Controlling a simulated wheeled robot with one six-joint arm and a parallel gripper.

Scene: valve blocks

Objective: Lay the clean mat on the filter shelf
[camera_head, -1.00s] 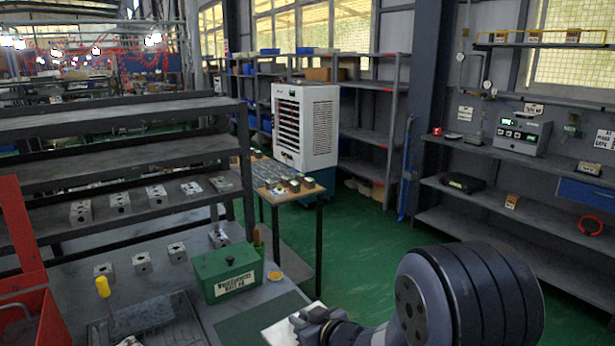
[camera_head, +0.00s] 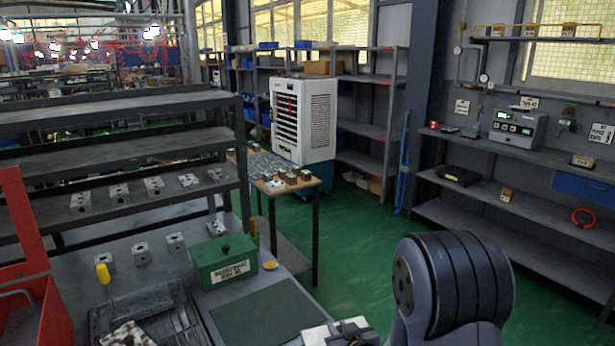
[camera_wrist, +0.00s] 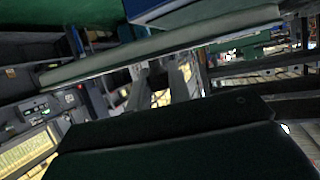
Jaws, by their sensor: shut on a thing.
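My gripper (camera_head: 352,332) is at the bottom edge of the head view, beyond the front right of the bench. In the wrist view the mat shows nearly edge-on as a long, pale green-white strip (camera_wrist: 90,69) across the ends of my fingers (camera_wrist: 162,88). I cannot tell for sure which surface is the filter shelf. A dark green pad (camera_head: 258,316) lies flat and bare on the bench.
A green lidded box (camera_head: 222,262) stands on the bench (camera_head: 150,275). Left of it is a wire tray (camera_head: 180,320) with a dark-speckled piece (camera_head: 127,335). Metal blocks sit on the left rack (camera_head: 110,150). Wall shelves (camera_head: 480,238) stand right; green floor (camera_head: 350,245) is open between.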

